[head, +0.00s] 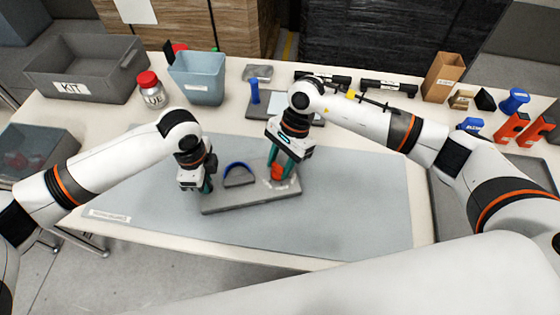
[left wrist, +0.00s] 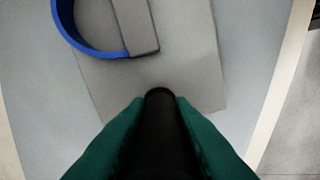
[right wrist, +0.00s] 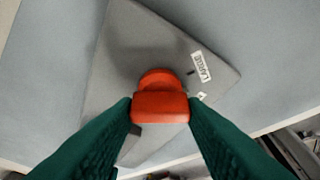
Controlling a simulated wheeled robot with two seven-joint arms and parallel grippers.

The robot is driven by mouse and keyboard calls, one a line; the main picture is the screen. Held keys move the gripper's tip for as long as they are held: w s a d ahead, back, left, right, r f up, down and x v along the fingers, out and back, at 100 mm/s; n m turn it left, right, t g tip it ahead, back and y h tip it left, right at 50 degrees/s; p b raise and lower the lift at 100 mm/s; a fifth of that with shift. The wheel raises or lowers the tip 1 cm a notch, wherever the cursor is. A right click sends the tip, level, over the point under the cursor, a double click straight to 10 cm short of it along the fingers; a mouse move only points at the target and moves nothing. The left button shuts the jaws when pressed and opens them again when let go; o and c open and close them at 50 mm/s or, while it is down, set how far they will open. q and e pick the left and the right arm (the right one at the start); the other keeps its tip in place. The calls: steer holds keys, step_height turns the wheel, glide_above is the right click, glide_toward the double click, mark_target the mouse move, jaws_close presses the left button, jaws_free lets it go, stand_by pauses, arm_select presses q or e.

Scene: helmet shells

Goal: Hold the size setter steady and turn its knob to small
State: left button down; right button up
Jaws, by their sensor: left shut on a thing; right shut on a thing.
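The size setter is a grey plate (head: 250,199) on the blue-grey mat, with a blue curved band (head: 238,166) around a grey block. The band also shows in the left wrist view (left wrist: 66,30). My left gripper (head: 207,186) is at the plate's left end, shut on a black upright post (left wrist: 160,120). My right gripper (head: 283,172) points down over the plate's right end, shut on the red knob (right wrist: 160,105); the knob also shows in the head view (head: 277,172). A white label (right wrist: 200,66) lies beside the knob; its word is too small to read surely.
The mat (head: 350,210) is clear right of the plate. Behind stand a blue-grey bin (head: 198,80), a red-lidded jar (head: 150,92) and a grey KIT crate (head: 85,65). A grey board with a blue handle (head: 255,92) stands behind my right gripper. Several tools lie at the right.

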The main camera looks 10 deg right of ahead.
steer(key=m+t, duration=0.1)
steer(key=m, duration=0.3)
steer(key=shift+s+y, duration=0.1)
steer(key=shift+y, duration=0.3)
steer(key=m+t, duration=0.2)
steer(key=m, duration=0.2)
steer(key=shift+s+m, duration=0.15)
steer(key=shift+m, duration=0.25)
steer(key=m+t, duration=0.2)
steer(key=m, duration=0.2)
steer(key=shift+h, duration=0.4)
steer(key=shift+s+a+m+t+h, duration=0.1)
steer(key=shift+m+t+h, duration=0.25)
steer(key=shift+m, duration=0.9)
steer(key=shift+m+t+h, duration=0.25)
steer(key=shift+m+h, duration=0.1)
steer(key=shift+m, duration=0.9)
steer(key=o, duration=1)
